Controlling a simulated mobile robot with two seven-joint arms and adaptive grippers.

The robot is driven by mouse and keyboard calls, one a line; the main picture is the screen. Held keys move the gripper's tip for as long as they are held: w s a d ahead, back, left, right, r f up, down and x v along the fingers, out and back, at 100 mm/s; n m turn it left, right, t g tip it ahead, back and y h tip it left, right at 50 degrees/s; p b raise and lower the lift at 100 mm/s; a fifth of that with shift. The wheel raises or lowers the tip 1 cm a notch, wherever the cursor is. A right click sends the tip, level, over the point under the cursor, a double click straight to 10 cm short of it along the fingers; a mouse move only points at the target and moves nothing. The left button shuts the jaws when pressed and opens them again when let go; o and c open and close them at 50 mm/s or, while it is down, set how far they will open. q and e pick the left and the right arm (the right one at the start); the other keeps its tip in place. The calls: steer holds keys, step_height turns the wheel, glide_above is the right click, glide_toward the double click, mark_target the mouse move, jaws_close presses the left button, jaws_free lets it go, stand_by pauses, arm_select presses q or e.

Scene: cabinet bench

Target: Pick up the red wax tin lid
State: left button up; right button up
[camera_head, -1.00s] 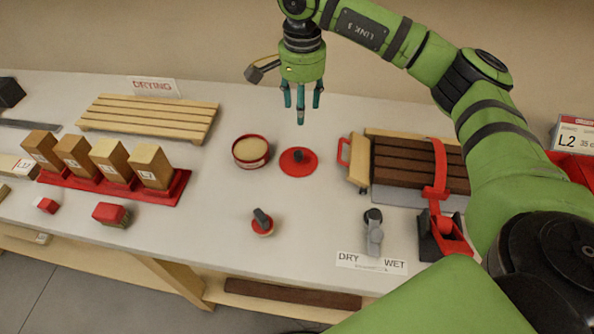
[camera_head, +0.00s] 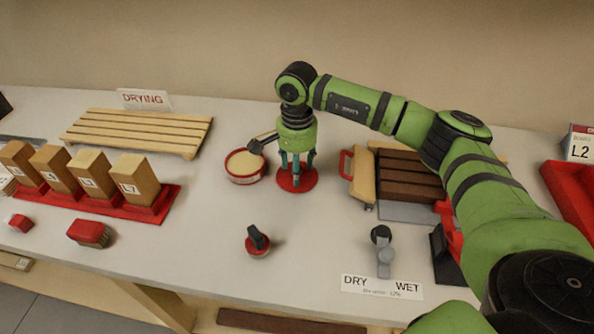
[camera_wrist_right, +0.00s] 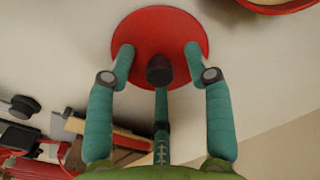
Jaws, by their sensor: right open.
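The red wax tin lid (camera_head: 297,181) is a flat red disc lying on the bench, with a dark knob (camera_wrist_right: 159,69) at its middle. The open wax tin (camera_head: 245,166), red-rimmed with pale wax inside, stands just left of it. My right gripper (camera_head: 297,170) points down over the lid with its teal fingers spread. In the right wrist view the open fingers (camera_wrist_right: 158,68) stand around the knob, over the red disc; I cannot tell whether they touch it. The fingers partly hide the lid in the head view. My left gripper is not in view.
A slatted drying rack (camera_head: 140,132) and wooden blocks on a red tray (camera_head: 100,203) are to the left. A small dark-handled red tool (camera_head: 257,241) stands in front. Brown boards (camera_head: 410,178) and a grey-handled item (camera_head: 383,252) are on the right.

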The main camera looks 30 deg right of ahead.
steer(key=shift+f, duration=0.3)
jaws_close()
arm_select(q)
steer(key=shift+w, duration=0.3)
arm_select(e)
steer(key=shift+r, duration=0.15)
